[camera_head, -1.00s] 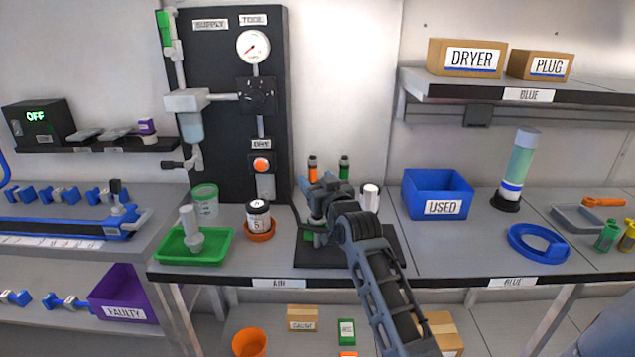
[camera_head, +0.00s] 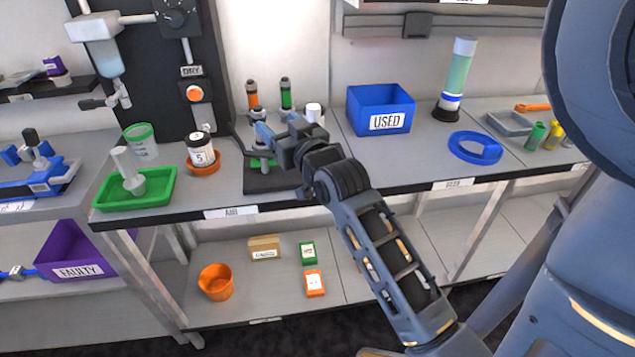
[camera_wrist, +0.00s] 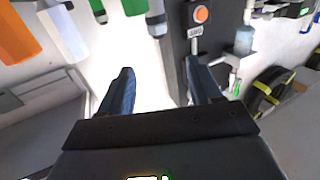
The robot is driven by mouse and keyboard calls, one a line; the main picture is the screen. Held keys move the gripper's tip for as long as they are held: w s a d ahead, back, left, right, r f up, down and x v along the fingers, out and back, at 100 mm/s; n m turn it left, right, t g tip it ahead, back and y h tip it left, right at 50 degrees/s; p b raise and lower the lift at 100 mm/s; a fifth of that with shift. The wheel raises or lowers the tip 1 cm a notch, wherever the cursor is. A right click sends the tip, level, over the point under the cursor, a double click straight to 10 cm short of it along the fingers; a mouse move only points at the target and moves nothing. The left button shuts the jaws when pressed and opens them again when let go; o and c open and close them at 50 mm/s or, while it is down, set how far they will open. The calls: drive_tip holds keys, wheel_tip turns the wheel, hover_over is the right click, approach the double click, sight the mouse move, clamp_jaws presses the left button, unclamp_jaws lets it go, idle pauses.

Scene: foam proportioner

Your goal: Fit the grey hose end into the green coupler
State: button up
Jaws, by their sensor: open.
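A connector with a green band (camera_head: 286,95) stands upright behind my gripper, beside one with an orange band (camera_head: 252,95). Below my gripper, a fixture with a green part (camera_head: 263,162) stands on a black base (camera_head: 270,184), partly hidden by my gripper. I cannot tell which green part is the coupler. No grey hose end can be told apart for sure. My gripper (camera_head: 268,134) is above the base, open, with nothing seen between its fingers in the wrist view (camera_wrist: 163,90). A grey-ended green part (camera_wrist: 135,8) shows at the top of that view, apart from the fingers.
A white cylinder (camera_head: 314,112) stands just right of my gripper. An orange dish with a jar (camera_head: 202,152) and a green tray (camera_head: 150,196) are to the left. A blue USED bin (camera_head: 380,108) and a blue ring (camera_head: 475,149) are to the right. The black panel (camera_head: 150,75) rises behind.

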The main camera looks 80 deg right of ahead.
drive_tip(key=s+a+f+n+t+y, duration=0.1)
drive_tip(key=s+a+f+n+y, duration=0.2)
drive_tip(key=a, duration=0.7)
drive_tip(key=s+a+f+n+t+y, duration=0.1)
drive_tip(key=s+a+f+y, duration=0.2)
drive_tip(key=a, duration=0.8)
drive_tip(key=s+a+n+y, duration=0.5)
drive_tip(key=s+a+y, duration=0.1)
drive_tip(key=s+a, duration=0.7)
drive_tip(key=shift+s+a+r+y, duration=0.35)
drive_tip(key=shift+s+y, duration=0.05)
drive_tip(key=shift+c, duration=0.5)
